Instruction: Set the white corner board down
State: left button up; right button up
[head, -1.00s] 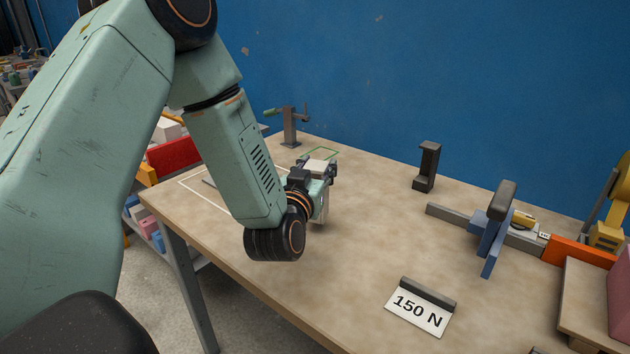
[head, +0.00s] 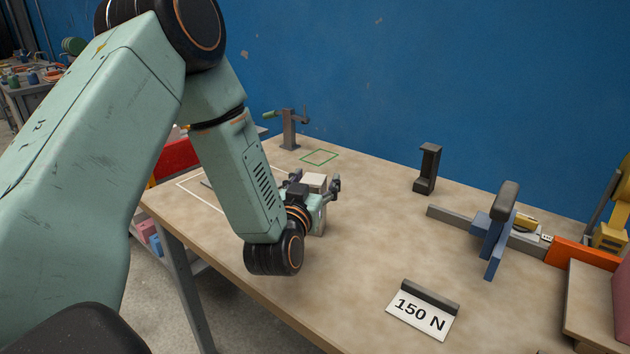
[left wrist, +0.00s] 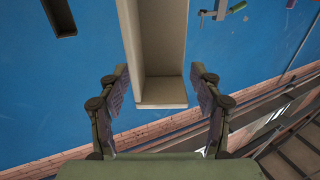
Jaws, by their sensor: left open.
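The white corner board (head: 316,180) is upright at the left part of the bench, partly hidden by my left gripper and wrist. Its pale top shows between the fingers, and its lower end appears to stand on the bench top. In the left wrist view the board (left wrist: 161,45) is a long L-shaped piece with its near end between the fingers. My left gripper (head: 316,184) is open around it; in the left wrist view the gripper (left wrist: 160,97) shows a gap on both sides of the board. My right gripper is not in view.
A green outline (head: 319,157) lies behind the board, and a white outline (head: 190,182) to its left. A clamp (head: 289,130) stands at the back edge. A black post (head: 427,168), a blue fixture (head: 493,232) and a 150 N sign (head: 420,312) stand right. Mid-bench is clear.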

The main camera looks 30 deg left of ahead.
pick_arm(q)
jog(key=shift+a+r, duration=0.15)
jog(key=shift+r, duration=0.05)
jog(key=p+v, duration=0.2)
jog(key=v, duration=1)
jog(key=shift+p, duration=0.3)
jog(key=shift+f, duration=0.1)
